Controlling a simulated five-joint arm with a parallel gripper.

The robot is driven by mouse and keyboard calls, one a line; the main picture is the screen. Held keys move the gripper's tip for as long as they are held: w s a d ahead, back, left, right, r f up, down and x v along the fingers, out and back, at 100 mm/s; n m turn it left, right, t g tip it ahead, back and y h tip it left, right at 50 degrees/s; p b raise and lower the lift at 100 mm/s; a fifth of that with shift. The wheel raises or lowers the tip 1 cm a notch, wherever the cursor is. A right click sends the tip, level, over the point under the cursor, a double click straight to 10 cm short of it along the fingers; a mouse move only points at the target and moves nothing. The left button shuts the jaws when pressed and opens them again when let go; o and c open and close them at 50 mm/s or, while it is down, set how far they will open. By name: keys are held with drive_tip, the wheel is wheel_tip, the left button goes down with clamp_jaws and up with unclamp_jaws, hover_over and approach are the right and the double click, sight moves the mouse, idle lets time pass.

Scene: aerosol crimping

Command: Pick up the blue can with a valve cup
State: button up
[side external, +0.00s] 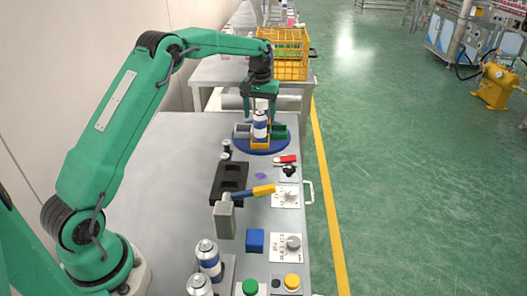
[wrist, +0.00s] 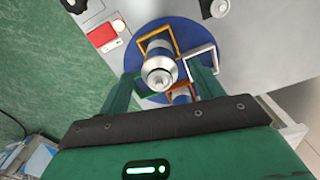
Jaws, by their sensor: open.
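A can with a white and blue body (side external: 261,128) stands upright in a holder on the round blue turntable (side external: 258,149). In the wrist view its silver top (wrist: 160,73) faces me, with a valve cup showing at the centre. My gripper (side external: 260,114) is open and points down over the turntable, its fingers on either side of the can's upper part. In the wrist view the fingers of my gripper (wrist: 162,74) lie left and right of the can, with gaps showing. Whether either finger touches it, I cannot tell.
Square frames in yellow, grey, green and orange stand on the turntable around the can. Another blue-banded can (side external: 209,260) stands at the front. A yellow crate (side external: 290,58) is behind.

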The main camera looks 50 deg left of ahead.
sight(260, 122)
drive_tip(key=shift+f, duration=2)
drive_tip(key=shift+c, duration=0.3)
drive_tip(key=c, duration=1.1)
